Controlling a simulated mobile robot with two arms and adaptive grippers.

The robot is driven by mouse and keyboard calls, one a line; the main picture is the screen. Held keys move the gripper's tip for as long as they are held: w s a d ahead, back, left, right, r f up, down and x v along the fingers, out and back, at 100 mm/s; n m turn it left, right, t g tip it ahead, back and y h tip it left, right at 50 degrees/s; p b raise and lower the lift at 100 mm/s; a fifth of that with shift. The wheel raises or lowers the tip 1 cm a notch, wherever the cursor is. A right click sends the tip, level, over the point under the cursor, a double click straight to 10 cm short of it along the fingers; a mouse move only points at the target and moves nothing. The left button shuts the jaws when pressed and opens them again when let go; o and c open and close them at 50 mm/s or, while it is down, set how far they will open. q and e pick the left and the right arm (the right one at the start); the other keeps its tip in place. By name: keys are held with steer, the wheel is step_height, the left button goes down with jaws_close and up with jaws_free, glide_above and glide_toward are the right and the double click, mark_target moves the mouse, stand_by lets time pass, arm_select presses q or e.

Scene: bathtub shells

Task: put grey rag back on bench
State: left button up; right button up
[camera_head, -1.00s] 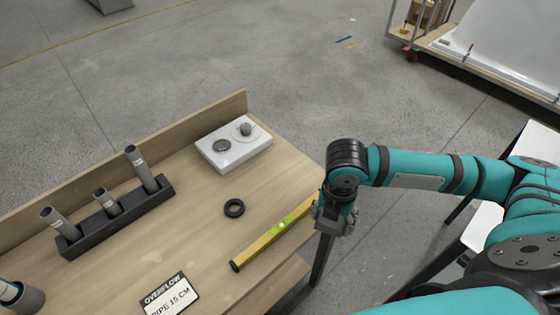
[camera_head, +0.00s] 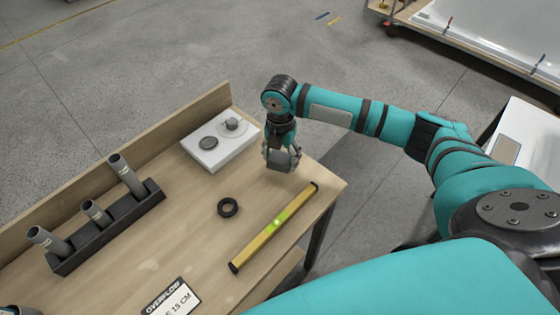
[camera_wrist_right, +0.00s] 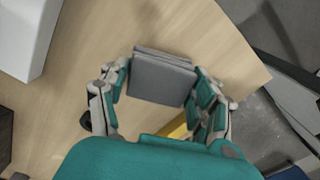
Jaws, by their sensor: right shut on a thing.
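A folded grey rag (camera_wrist_right: 160,78) is held between the fingers of my right gripper (camera_wrist_right: 160,88), seen in the right wrist view. In the head view the right gripper (camera_head: 282,160) is over the right back part of the wooden bench (camera_head: 180,225), and the rag (camera_head: 281,161) shows between its fingers. The bench top lies under the rag. I cannot tell whether the rag touches it.
A white box with two round parts (camera_head: 215,155) stands left of the gripper. A yellow spirit level (camera_head: 273,226), a black ring (camera_head: 228,207), an overflow sign (camera_head: 172,298) and a black rack of grey pipes (camera_head: 105,228) are also on the bench. A tub (camera_head: 490,35) is at the upper right.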

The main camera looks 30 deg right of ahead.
mark_target(280, 163)
steer(key=shift+w+f, duration=0.1)
steer(key=shift+w, duration=0.05)
steer(key=shift+f, duration=0.35)
step_height(280, 163, down, 2)
steer(key=shift+f+p, duration=0.1)
steer(key=shift+p, duration=0.4)
steer(key=shift+f, duration=0.2)
steer(key=o, duration=1)
arm_select(q)
steer(key=shift+s+a+r, duration=0.1)
steer(key=shift+s+r, duration=0.3)
steer(key=shift+s, duration=0.25)
arm_select(e)
steer(key=shift+o, duration=0.2)
arm_select(q)
steer(key=shift+w, duration=0.1)
arm_select(e)
steer(key=shift+r, duration=0.15)
arm_select(q)
steer(key=shift+f+b, duration=0.9)
steer(key=shift+b, duration=0.05)
arm_select(e)
step_height(280, 163, up, 12)
steer(key=shift+f, duration=0.15)
